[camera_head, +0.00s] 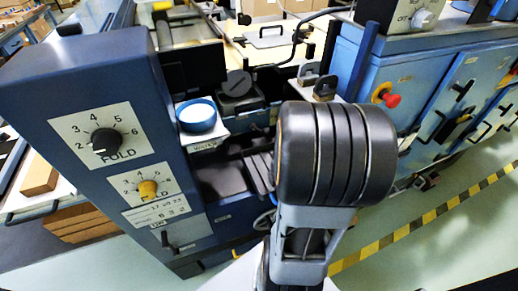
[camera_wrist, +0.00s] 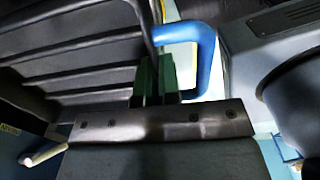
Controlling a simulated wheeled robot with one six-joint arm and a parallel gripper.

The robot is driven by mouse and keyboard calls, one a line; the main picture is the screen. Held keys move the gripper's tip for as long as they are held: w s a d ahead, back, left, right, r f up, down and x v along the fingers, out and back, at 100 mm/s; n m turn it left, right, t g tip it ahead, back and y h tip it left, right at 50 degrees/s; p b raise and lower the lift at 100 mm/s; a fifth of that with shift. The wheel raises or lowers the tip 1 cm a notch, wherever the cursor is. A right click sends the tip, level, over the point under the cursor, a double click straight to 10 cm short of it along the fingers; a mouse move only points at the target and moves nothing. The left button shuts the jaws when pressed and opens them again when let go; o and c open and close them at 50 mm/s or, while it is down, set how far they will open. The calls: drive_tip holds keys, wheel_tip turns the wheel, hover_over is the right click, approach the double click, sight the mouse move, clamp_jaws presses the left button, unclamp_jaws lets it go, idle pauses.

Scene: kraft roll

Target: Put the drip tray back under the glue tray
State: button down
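In the wrist view my gripper (camera_wrist: 157,78) shows as two green fingers close together above a dark metal bar. A dark edge runs down to the fingertips; whether they grip it is unclear. A dark ribbed surface (camera_wrist: 70,70), possibly the drip tray, fills the left, beside the fingers. A bright blue bent handle (camera_wrist: 206,50) curves behind and right of them. In the head view a dark ribbed piece (camera_head: 258,172) sits low in the machine's opening; my arm covers part of that area and hides my gripper. I cannot identify the glue tray with certainty.
A blue panel with a FOLD dial (camera_head: 103,141) stands at the left. A blue round container (camera_head: 198,115) sits on a small ledge beside it. Blue cabinets with a red knob (camera_head: 391,100) stand at the right. Green floor with a yellow-black stripe (camera_head: 400,236) is clear at lower right.

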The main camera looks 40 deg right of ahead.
sight(263, 159)
drive_tip(key=w+r+p, duration=0.1)
drive_tip(key=p, duration=0.4)
drive_tip(key=w+d, duration=0.1)
drive_tip(key=w, duration=0.3)
drive_tip(key=w+d, duration=0.1)
drive_tip(key=w, duration=0.4)
drive_tip(key=w+d+f+p, duration=0.1)
drive_tip(key=w, duration=0.4)
drive_tip(key=shift+w+d, duration=0.15)
drive_tip(key=shift+d, duration=0.25)
drive_tip(key=shift+w+f, duration=0.2)
drive_tip(key=shift+f, duration=1.6)
drive_tip(key=shift+f, duration=0.15)
drive_tip(key=c, duration=1.3)
unclamp_jaws()
drive_tip(key=shift+c, duration=0.2)
wheel_tip(263, 159, up, 12)
drive_tip(key=shift+p, duration=0.3)
